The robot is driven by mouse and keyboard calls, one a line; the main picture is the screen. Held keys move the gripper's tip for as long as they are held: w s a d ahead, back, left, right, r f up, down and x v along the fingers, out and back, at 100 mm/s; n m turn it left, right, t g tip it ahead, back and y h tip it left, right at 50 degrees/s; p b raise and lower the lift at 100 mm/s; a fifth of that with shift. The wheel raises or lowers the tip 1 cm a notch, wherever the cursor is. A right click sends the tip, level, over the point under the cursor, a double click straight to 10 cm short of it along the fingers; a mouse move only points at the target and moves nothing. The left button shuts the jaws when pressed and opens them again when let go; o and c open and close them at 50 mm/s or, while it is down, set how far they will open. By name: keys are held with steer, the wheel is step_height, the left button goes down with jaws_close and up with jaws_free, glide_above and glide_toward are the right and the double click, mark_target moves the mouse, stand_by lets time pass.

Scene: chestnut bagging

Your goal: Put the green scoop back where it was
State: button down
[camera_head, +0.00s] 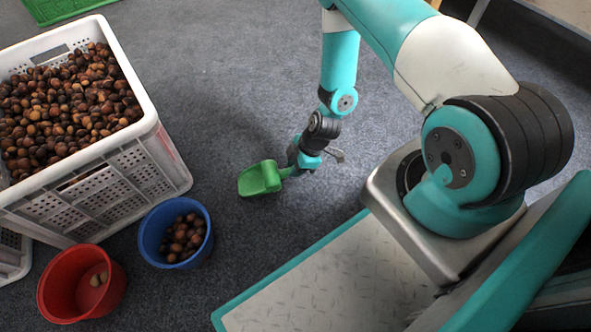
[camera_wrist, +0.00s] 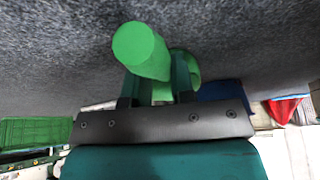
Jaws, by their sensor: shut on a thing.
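The green scoop (camera_head: 260,178) is in my gripper (camera_head: 297,165), which is shut on its handle. In the head view the scoop's bowl points left, over the grey carpet between the crate and my base. I cannot tell how far it is above the floor. In the wrist view the scoop (camera_wrist: 142,48) shows end-on between the jaws of my gripper (camera_wrist: 158,88), and its bowl is mostly hidden.
A white crate (camera_head: 150,122) full of chestnuts stands at the left. A blue bucket (camera_head: 150,240) with chestnuts and a red bucket (camera_head: 112,300) with few chestnuts stand in front of it. A green item (camera_head: 60,8) lies at the top left. The carpet (camera_head: 230,70) behind is clear.

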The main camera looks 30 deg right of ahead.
steer(key=c, duration=1)
jaws_free()
steer(key=shift+o, duration=0.2)
